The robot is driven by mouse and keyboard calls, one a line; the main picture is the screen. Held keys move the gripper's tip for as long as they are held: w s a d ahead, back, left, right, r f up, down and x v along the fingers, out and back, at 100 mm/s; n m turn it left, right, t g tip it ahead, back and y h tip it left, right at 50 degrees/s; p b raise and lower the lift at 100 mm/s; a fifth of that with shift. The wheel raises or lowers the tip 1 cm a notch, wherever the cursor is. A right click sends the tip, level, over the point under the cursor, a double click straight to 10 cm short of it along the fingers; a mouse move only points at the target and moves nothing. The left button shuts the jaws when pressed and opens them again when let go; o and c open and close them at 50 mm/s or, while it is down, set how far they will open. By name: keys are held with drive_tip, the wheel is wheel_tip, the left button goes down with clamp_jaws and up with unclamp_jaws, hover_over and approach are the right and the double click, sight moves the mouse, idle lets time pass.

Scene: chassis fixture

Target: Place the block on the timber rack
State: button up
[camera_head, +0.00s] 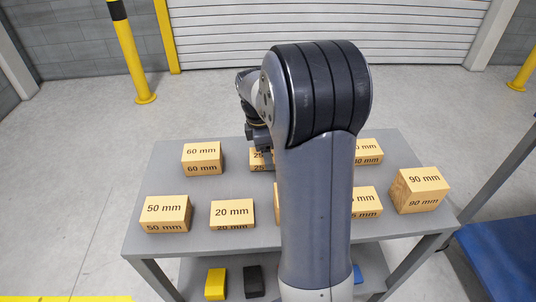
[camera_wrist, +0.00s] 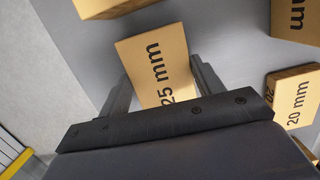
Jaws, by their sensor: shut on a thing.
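A wooden block marked 25 mm (camera_wrist: 158,62) sits between the two fingers of my gripper (camera_wrist: 162,84) in the wrist view, and the gripper is shut on it. In the head view the same block (camera_head: 257,164) shows at the back middle of a grey table (camera_head: 300,243), partly hidden by my arm. I cannot tell whether it touches the tabletop. My gripper (camera_head: 264,142) is mostly hidden there behind the arm. I cannot single out a timber rack for certain.
Blocks marked 60 mm (camera_head: 202,158), 50 mm (camera_head: 166,214), 20 mm (camera_head: 232,214) and 90 mm (camera_head: 419,190) stand on the table, with others partly behind my arm. Yellow (camera_head: 215,284) and black (camera_head: 254,281) pieces lie on the lower shelf. A blue surface (camera_head: 497,255) is at right.

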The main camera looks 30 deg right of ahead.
sight(261, 155)
drive_tip(key=shift+f, duration=0.2)
drive_tip(key=shift+f, duration=0.1)
drive_tip(key=o, duration=1.1)
drive_tip(key=r+p, duration=0.1)
drive_tip(key=r, duration=0.3)
drive_tip(key=a+r+p, duration=0.1)
drive_tip(key=r, duration=0.3)
drive_tip(key=r+p, duration=0.1)
drive_tip(key=r, duration=0.3)
drive_tip(key=shift+w+a+r, duration=0.1)
drive_tip(key=shift+w+a, duration=0.25)
drive_tip(key=shift+w, duration=0.05)
